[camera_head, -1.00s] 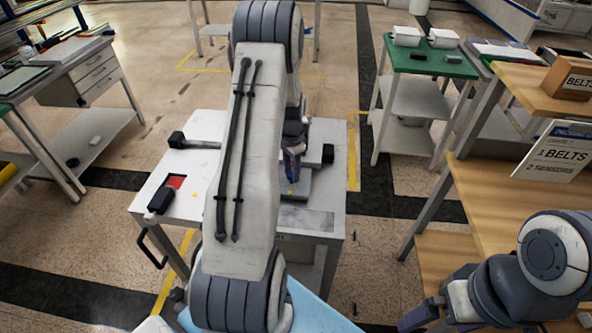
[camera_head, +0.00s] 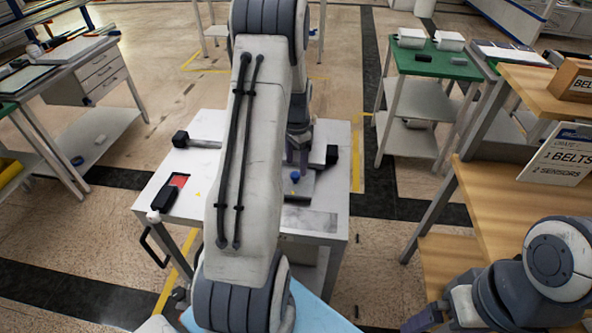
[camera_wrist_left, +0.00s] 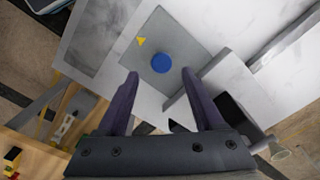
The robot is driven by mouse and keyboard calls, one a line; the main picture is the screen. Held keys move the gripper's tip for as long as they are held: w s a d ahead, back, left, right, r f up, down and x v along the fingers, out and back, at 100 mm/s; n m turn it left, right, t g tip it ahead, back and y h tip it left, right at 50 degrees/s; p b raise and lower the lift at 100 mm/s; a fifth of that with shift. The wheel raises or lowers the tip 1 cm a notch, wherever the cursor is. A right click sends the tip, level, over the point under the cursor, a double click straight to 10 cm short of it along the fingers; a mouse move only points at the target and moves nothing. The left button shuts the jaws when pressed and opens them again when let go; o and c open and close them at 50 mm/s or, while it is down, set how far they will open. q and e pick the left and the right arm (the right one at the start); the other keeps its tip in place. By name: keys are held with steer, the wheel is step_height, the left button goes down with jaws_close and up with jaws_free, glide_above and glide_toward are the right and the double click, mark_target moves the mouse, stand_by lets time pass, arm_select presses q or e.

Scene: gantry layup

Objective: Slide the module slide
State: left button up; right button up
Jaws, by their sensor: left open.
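The module slide appears to be a grey plate (camera_wrist_left: 150,50) with a round blue knob (camera_wrist_left: 161,63), on the white-topped cart (camera_head: 170,165). The knob also shows in the head view (camera_head: 295,176), just below my left gripper (camera_head: 297,158). In the left wrist view, my left gripper's two fingers (camera_wrist_left: 160,75) are apart and empty, with the knob between and just beyond their tips in the picture. I cannot tell the height gap. My left arm hides the middle of the cart. My right gripper (camera_head: 428,318) is partly seen at the lower right; its fingertips are not clear.
Black end blocks stand at the cart's left (camera_head: 180,139) and right (camera_head: 332,155). A wooden shelf (camera_head: 500,195) with a belts sign (camera_head: 558,155) stands right. Floor between is clear.

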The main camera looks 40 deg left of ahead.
arm_select(q)
step_height(320, 180, up, 7)
steer(key=shift+f, duration=0.2)
stand_by(0.5)
